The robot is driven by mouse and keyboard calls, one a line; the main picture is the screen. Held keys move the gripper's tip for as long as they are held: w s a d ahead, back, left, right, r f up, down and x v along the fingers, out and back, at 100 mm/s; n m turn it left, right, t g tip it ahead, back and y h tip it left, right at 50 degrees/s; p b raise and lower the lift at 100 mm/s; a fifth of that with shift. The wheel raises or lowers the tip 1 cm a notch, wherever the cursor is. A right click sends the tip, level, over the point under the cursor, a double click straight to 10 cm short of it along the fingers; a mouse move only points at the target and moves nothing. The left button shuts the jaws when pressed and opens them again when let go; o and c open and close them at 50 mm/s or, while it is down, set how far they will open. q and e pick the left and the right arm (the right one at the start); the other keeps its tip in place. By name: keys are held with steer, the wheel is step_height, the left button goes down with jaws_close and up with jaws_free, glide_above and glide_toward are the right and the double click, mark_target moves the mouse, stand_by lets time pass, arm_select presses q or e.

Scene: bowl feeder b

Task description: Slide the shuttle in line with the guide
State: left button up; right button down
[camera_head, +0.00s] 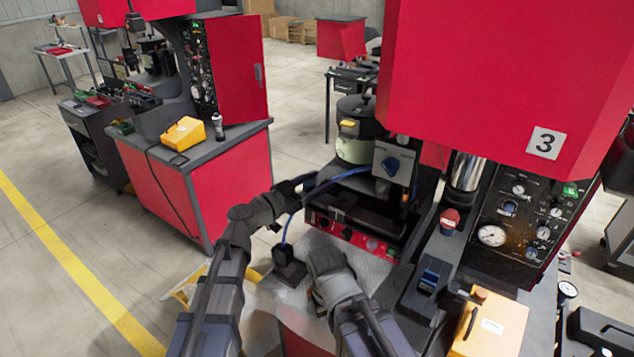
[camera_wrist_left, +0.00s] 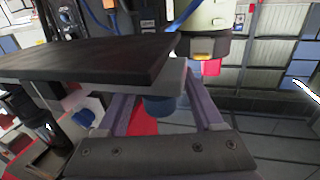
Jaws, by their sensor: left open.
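My left gripper (camera_head: 312,184) reaches in from the left, beside the front of the bowl feeder (camera_head: 355,148). In the left wrist view its two fingers (camera_wrist_left: 160,98) are spread apart. A blue round part (camera_wrist_left: 160,106) shows in the gap between them; I cannot tell whether it is the shuttle's handle or whether a finger touches it. A dark flat plate (camera_wrist_left: 90,62) lies across the upper left of that view and hides what is behind it. I cannot clearly pick out the shuttle or the guide. My right arm stands lower down; its fingers cannot be made out.
The red cabinet (camera_head: 510,80) hangs over the right side. A black block with a blue cable (camera_head: 288,266) lies near my arms.

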mark_target(304, 189)
arm_select(q)
steer(key=v, duration=0.7)
steer(key=shift+s+a, duration=0.25)
steer(key=shift+a, duration=0.1)
